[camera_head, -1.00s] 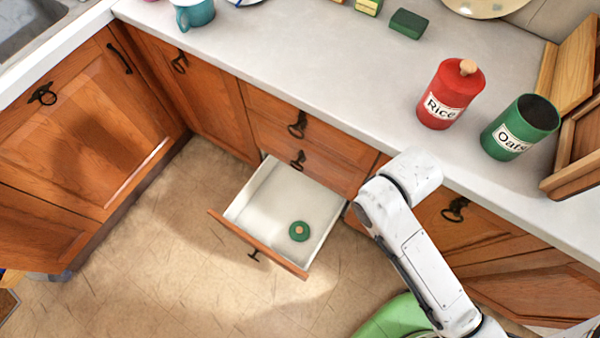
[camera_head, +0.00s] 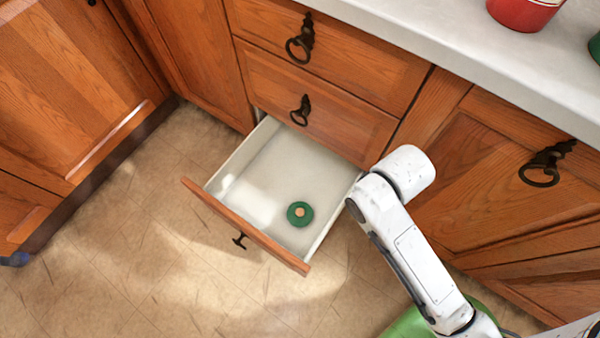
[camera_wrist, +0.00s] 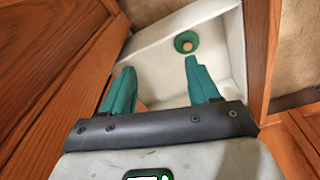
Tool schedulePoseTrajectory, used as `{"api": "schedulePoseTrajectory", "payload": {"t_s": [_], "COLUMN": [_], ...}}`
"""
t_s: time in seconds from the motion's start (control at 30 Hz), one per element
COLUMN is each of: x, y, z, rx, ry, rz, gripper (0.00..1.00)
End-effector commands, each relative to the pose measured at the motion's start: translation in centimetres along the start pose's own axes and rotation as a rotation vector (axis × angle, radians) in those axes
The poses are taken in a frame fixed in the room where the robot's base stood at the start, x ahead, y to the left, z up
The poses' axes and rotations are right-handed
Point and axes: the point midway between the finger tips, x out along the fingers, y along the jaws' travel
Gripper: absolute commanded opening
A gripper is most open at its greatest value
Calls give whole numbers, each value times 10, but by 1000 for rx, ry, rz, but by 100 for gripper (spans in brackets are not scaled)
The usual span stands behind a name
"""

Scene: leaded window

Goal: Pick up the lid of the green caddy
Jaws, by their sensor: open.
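The round green lid (camera_head: 300,214) with a pale wooden knob lies in the open drawer (camera_head: 262,172), towards its front right corner. It also shows in the wrist view (camera_wrist: 187,42), ahead of my fingers. My gripper (camera_wrist: 160,66) is open and empty, with its two teal fingers apart over the drawer and short of the lid. The gripper is hidden behind my arm in the head view. Only a sliver of the green caddy (camera_head: 594,47) shows at the right edge of the counter.
The drawer's wooden front (camera_head: 245,228) and white side walls bound the lid. Closed drawers with dark ring pulls (camera_head: 300,42) stand above and behind it. The red canister (camera_head: 524,12) is on the counter (camera_head: 440,48). The floor (camera_head: 150,255) before the drawer is clear.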

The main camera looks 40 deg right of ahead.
Motion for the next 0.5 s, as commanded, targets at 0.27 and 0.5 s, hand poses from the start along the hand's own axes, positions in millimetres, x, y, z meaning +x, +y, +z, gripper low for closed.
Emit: {"api": "schedulePoseTrajectory", "payload": {"t_s": [0.27,0.5], "x": [105,199], "y": [-38,-68], "z": [-84,-125], "rx": [-467,-916], "ry": [28,-33], "rz": [-30,-54], "gripper": [88,100]}}
